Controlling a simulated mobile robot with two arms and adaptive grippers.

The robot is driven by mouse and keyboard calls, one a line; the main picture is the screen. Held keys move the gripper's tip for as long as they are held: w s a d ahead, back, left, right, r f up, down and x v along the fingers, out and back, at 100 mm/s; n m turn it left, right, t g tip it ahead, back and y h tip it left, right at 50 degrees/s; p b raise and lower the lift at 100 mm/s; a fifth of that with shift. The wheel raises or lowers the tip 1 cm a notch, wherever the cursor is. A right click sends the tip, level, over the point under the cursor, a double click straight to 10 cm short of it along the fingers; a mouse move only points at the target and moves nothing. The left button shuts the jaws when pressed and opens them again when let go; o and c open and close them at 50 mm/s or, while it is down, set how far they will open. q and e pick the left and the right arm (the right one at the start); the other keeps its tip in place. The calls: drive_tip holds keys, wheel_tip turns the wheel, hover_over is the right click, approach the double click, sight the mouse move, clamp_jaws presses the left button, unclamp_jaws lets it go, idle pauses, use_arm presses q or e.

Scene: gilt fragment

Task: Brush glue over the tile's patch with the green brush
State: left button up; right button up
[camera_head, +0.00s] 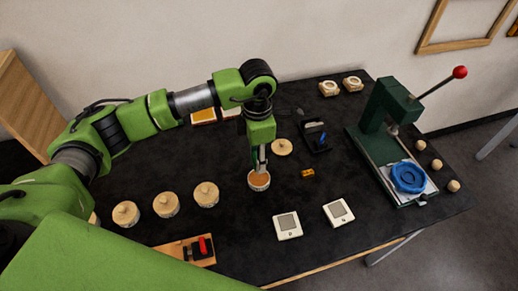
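My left gripper (261,163) points straight down over an open jar (260,182) with orange-brown contents. Its fingertips are at or just inside the jar's mouth. I cannot make out a green brush; anything between the fingers is too small to tell. Two white square tiles with grey patches lie flat on the black table: one (287,226) in front of the jar, the other (338,212) to its right. My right gripper is not in view.
Several lidded jars (165,204) stand left of the open jar. A loose round lid (282,147) lies behind it. A green lever press (386,130) stands right. A wooden board (186,250) lies front left.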

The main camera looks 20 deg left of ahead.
use_arm(q)
drive_tip(key=shift+w+f+n, duration=0.15)
drive_tip(key=shift+w+n, duration=0.1)
drive_tip(key=shift+n, duration=0.35)
drive_tip(key=shift+f, duration=0.15)
drive_tip(key=shift+f+b, duration=1.2)
drive_tip(key=shift+f, duration=1.65)
drive_tip(key=shift+f+b, duration=0.45)
drive_tip(key=shift+b, duration=0.05)
drive_tip(key=shift+s+f+b, duration=0.1)
drive_tip(key=shift+b, duration=0.2)
